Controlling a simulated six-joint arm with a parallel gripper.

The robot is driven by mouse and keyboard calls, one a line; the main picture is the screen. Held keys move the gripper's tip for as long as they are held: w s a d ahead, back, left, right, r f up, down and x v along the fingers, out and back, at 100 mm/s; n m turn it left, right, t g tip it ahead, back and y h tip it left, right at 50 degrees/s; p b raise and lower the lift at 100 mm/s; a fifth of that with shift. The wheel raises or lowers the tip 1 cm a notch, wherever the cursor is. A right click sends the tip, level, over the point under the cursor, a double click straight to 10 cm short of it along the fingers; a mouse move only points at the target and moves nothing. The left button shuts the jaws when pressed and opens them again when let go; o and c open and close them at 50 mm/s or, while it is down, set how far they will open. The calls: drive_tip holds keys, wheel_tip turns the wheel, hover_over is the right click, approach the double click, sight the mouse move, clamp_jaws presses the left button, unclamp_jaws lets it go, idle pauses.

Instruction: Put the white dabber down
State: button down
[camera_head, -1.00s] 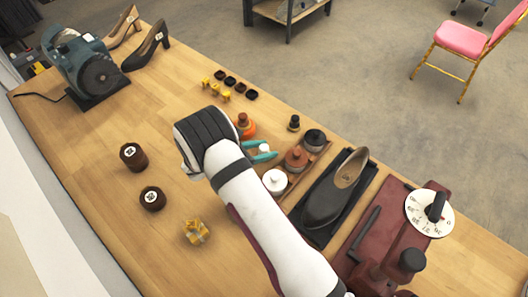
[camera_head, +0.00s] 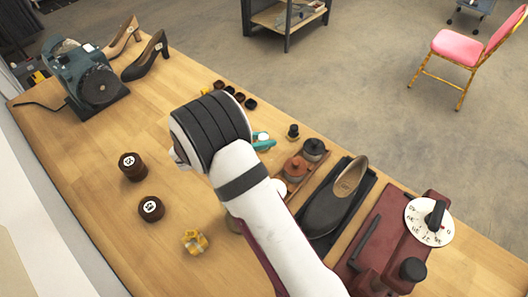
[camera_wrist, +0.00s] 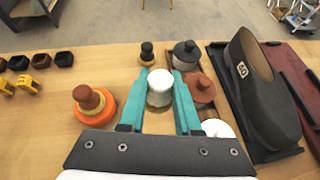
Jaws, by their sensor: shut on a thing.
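The white dabber (camera_wrist: 160,88) stands between the two teal fingers of my gripper (camera_wrist: 159,80), which is shut on it in the wrist view. Its lower end is hard to make out, so I cannot tell whether it touches the table. In the head view my gripper (camera_head: 263,141) is mostly hidden behind my wrist, only teal finger parts showing. A tray (camera_head: 322,152) to the right holds a black pot (camera_wrist: 187,54), a brown pot (camera_wrist: 201,90) and a white pot (camera_wrist: 218,128), partly covered by my gripper.
An orange pot (camera_wrist: 95,107) with a brown top stands left of my gripper. A small black dabber (camera_wrist: 147,52) stands just beyond. A dark shoe (camera_wrist: 255,85) lies to the right. Small black and yellow blocks (camera_wrist: 28,84) sit at the far left. Bare table lies between.

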drive_tip(key=d+r, duration=0.2)
drive_tip(key=d, duration=1.3)
hover_over(279, 150)
drive_tip(key=f, duration=0.6)
drive_tip(key=shift+s+d, duration=0.3)
drive_tip(key=shift+s, duration=0.05)
drive_tip(key=f, duration=0.4)
drive_tip(key=shift+w+a, duration=0.2)
drive_tip(key=shift+a, duration=0.2)
drive_tip(key=shift+f, duration=0.3)
drive_tip(key=c, duration=0.6)
unclamp_jaws()
drive_tip(key=shift+f, duration=0.15)
